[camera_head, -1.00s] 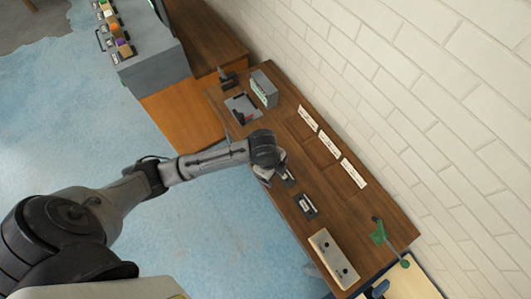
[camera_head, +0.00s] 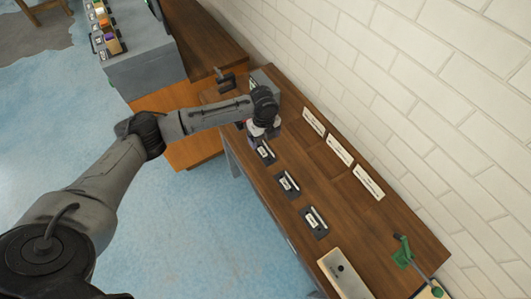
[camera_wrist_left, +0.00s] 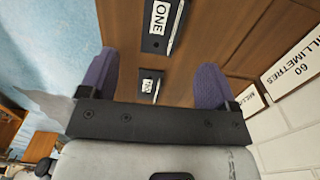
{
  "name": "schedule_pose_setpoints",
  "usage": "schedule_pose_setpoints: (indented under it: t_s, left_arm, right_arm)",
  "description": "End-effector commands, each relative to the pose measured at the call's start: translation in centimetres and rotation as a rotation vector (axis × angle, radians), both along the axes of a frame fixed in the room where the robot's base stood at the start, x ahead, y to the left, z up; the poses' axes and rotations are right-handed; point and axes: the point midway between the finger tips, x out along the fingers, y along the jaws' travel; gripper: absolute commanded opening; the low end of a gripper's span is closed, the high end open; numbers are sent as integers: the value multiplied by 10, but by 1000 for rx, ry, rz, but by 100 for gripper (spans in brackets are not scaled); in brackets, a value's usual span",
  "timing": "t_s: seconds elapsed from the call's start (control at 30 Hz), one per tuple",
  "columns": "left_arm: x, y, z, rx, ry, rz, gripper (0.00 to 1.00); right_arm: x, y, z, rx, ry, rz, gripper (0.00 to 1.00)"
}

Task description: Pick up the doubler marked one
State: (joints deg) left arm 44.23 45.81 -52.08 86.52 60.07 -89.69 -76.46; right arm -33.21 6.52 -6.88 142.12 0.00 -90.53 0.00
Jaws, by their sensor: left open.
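The doubler marked ONE (camera_wrist_left: 163,22) is a dark plate with a white label and a pale strip, at the top of the left wrist view. A similar one marked TWO (camera_wrist_left: 150,86) lies below it, between the fingers in the picture. My left gripper (camera_wrist_left: 155,72) is open and empty, with purple fingers apart above the bench. In the head view the left gripper (camera_head: 258,132) is over the far part of the bench, by the farthest of three dark plates (camera_head: 265,153). Their labels are too small to read there. My right gripper is not in view.
The wooden bench (camera_head: 345,215) runs along a white brick wall. White label cards (camera_head: 340,151) lie along its wall side, a pale block (camera_head: 343,272) and a green tool (camera_head: 404,251) near its close end. A grey box (camera_head: 263,78) and dark stand (camera_head: 225,80) are near the far end.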

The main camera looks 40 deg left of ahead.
Motion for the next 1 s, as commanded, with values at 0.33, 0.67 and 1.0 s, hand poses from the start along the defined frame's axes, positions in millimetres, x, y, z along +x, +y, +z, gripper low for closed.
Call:
schedule_pose_setpoints:
  t_s: [0.33, 0.67, 1.0]
  left_arm:
    - [0, 0, -31, 0, -1, 0, 83]
    - [0, 0, -54, 0, 0, 0, 83]
    - [0, 0, -84, 0, -2, 0, 83]
  right_arm:
    - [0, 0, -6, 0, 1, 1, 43]
    - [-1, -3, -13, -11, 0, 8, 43]
    - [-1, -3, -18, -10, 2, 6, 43]
